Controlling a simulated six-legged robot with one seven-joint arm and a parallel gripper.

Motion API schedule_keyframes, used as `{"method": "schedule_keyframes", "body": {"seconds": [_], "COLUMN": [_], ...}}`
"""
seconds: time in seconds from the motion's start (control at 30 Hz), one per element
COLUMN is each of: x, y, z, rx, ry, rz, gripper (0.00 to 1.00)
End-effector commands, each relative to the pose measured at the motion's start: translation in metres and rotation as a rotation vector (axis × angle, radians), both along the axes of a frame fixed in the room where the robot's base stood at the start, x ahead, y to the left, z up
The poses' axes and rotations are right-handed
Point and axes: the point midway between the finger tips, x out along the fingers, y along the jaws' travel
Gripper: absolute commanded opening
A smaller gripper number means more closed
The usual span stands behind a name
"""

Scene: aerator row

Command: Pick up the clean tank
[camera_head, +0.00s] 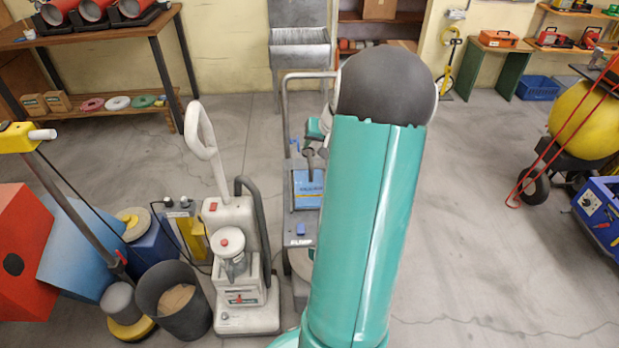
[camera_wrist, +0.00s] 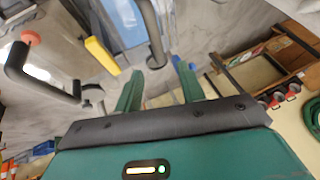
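In the head view, a grey and blue floor machine (camera_head: 303,222) with a tall tubular handle stands behind my arm. A blue tank (camera_head: 308,184) sits on it and may be the clean tank; no readable label confirms this. My arm hides the machine's right part. In the wrist view, a blue-grey body (camera_wrist: 122,22) with a dark curved handle (camera_wrist: 153,35) is ahead of my gripper (camera_wrist: 158,72). The two green fingers are apart, with the handle's lower end seen between or just beyond them; I cannot tell which. No grasp shows.
A white upright machine (camera_head: 236,235) stands close left of the floor machine. A dark bin (camera_head: 172,298) and a yellow-headed pole (camera_head: 28,137) are further left. A wooden workbench (camera_head: 95,43) is at back left. A yellow drum (camera_head: 583,118) is at right. The floor right of my arm is clear.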

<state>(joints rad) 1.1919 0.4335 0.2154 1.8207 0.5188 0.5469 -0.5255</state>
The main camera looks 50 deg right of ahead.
Motion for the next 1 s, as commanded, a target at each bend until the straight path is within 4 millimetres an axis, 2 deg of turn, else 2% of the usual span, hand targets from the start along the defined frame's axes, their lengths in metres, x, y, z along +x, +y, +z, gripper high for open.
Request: {"method": "schedule_keyframes", "body": {"seconds": [0.23,0.53,0.57,0.73,1.0], "x": [0.019,0.022,0.022,0.022,0.022], "y": [-0.006,-0.007,-0.007,-0.007,-0.007], "z": [-0.032,-0.038,-0.038,-0.037,-0.037], "rx": [0.002,0.001,0.001,0.001,0.001], "ry": [0.001,0.001,0.001,0.001,0.001], "rz": [0.002,0.001,0.001,0.001,0.000], "gripper": [0.40,0.40,0.36,0.02,0.00]}}
